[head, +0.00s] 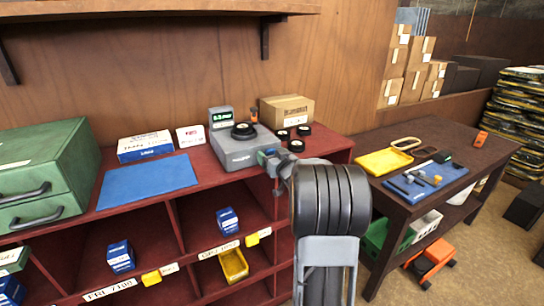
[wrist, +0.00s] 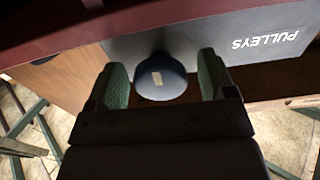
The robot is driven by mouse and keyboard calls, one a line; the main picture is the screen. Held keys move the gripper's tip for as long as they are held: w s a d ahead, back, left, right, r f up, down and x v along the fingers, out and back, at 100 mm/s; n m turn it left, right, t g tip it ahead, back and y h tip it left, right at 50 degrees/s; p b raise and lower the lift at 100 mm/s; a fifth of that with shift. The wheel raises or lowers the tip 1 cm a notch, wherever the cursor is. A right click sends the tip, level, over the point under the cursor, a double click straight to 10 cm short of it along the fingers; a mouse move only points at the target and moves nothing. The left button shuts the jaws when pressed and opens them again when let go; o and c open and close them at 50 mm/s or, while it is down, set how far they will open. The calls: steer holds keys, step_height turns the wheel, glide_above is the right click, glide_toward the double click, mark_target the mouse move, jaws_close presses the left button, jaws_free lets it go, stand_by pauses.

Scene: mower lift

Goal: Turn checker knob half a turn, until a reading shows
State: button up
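The checker (head: 236,150) is a grey box on the red bench top, with a small green-lit display (head: 222,117) whose characters are too small to read. A black round part (head: 243,131) sits on its top. In the wrist view the dark blue-grey round knob (wrist: 160,78) carries a pale mark on its face and stands out from a grey panel lettered PULLEYS. My gripper (wrist: 162,80) is open, with one green-padded finger on each side of the knob. A gap shows at the right finger; the left one is very close. In the head view my gripper (head: 267,157) is at the checker's front right corner.
Black pulleys (head: 296,145) lie just right of the checker, before a cardboard box (head: 286,111). A blue mat (head: 147,181) and a green drawer cabinet (head: 42,170) are to the left. A dark side table (head: 440,135) with tools stands at right.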

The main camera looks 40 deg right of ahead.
steer(key=shift+s, duration=0.1)
steer(key=s+a+b, duration=0.1)
steer(key=s+b, duration=0.1)
steer(key=s, duration=1.1)
steer(key=shift+s+a, duration=0.3)
steer(key=shift+a, duration=0.1)
steer(key=s+d+f+m+g+h, duration=0.3)
steer(key=s+d+f+g+h, duration=0.25)
steer(key=f+g, duration=0.2)
steer(key=s+a+f+g+y, duration=0.2)
steer(key=a+f+g, duration=0.1)
steer(key=a+g, duration=0.15)
steer(key=s+a+r+n+g+y, duration=0.1)
steer(key=s+a+n+y, duration=0.1)
steer(key=a, duration=1.1)
steer(key=s+a+n+y, duration=0.2)
steer(key=a+n+y, duration=0.1)
steer(key=a, duration=1)
steer(key=shift+s+r+g+y, duration=0.25)
steer(key=shift+r+g+y, duration=0.15)
steer(key=shift+y, duration=0.15)
